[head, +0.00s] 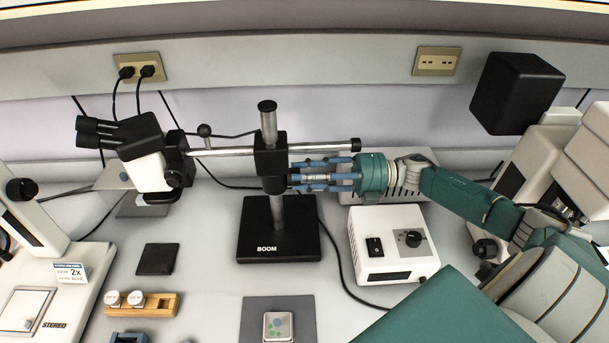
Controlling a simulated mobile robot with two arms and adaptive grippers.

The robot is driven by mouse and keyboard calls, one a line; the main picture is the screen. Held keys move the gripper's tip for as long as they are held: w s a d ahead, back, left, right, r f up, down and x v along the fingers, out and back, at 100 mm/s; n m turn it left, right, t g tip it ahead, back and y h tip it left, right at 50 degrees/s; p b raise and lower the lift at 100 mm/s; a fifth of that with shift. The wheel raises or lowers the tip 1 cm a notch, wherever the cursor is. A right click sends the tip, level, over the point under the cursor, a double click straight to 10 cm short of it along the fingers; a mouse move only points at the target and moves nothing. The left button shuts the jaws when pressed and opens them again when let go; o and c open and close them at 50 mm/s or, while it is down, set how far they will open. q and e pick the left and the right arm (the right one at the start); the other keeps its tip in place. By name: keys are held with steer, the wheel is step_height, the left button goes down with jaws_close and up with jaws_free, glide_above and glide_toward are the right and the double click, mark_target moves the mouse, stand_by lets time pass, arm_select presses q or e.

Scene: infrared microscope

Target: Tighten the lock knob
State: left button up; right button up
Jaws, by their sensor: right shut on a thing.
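The boom stand has a black base (279,245) marked BOOM, an upright steel post (268,122) and a black clamp block (270,157) where the horizontal bar crosses. My right gripper (293,176) reaches in from the right, its blue fingers pointing left at the right side of the post, just below the bar. It is shut on the lock knob, which the fingers mostly hide. I cannot tell how far the knob is turned. My left gripper is not in view.
The microscope head (147,160) hangs at the bar's left end. A white control box (391,240) stands below my right forearm, its cable running close to the stand. A wooden holder (150,304) and a dark mat (250,320) lie in front. Other microscopes stand at both sides.

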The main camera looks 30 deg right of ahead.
steer(key=shift+w+d+r, duration=0.25)
steer(key=shift+r, duration=0.05)
steer(key=o, duration=0.9)
steer(key=shift+c, duration=0.2)
steer(key=shift+o, duration=1.4)
steer(key=shift+f, duration=0.1)
steer(key=v, duration=1.2)
steer(key=shift+f, duration=0.25)
